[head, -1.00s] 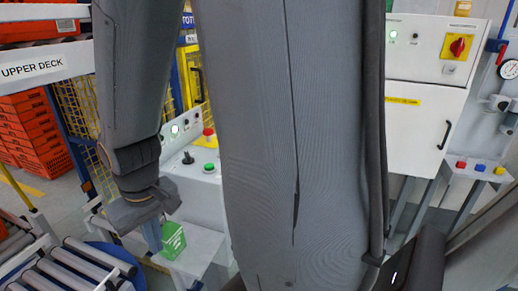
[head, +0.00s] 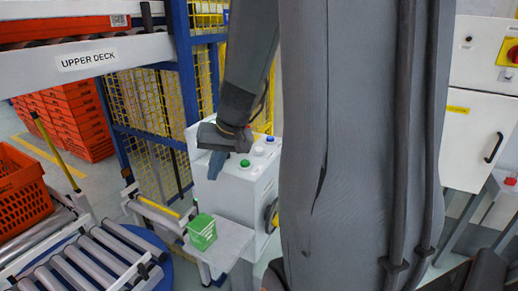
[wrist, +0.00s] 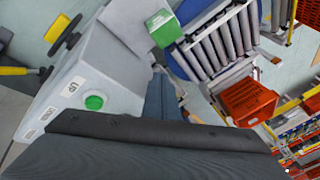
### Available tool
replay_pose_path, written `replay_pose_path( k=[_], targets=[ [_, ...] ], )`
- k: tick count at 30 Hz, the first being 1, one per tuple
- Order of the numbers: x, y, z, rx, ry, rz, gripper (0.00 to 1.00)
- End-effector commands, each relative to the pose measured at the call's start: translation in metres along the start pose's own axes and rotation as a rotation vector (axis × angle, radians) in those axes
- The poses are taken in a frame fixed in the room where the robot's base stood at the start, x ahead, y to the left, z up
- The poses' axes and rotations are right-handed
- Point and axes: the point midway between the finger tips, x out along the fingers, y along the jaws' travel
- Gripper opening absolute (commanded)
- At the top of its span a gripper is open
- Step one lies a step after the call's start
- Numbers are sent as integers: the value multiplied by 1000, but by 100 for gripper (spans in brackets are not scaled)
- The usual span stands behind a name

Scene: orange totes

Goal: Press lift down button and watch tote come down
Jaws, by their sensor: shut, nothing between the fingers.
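A white control console (head: 235,190) stands at the middle of the head view, with a green button (head: 245,163) and white and blue buttons behind it. In the wrist view the green button (wrist: 94,102) sits beside a label reading UP (wrist: 73,87); another label is too blurred to read. My gripper (head: 215,167) is shut and empty, pointing down at the console's left side, apart from the green button in the picture. It also shows in the wrist view (wrist: 160,92). One orange tote (head: 20,190) is on the lower rollers at left; another (head: 60,28) is on the upper deck.
A green box (head: 202,232) sits on a small grey shelf (head: 228,240) below the console. Roller conveyor (head: 85,265) lies lower left. Blue posts and yellow mesh fence (head: 150,110) stand behind. My arm covers the middle right of the head view.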

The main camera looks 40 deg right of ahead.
Motion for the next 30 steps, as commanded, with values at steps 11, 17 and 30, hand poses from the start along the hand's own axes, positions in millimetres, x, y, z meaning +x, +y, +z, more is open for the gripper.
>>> replay_pose_path(
  k=[11,17,30],
  targets=[
    [-86,117,-140,282,370,-109,0],
    [-105,140,-158,313,440,-115,0],
    [-103,142,-159,316,444,-117,0]
  ],
)
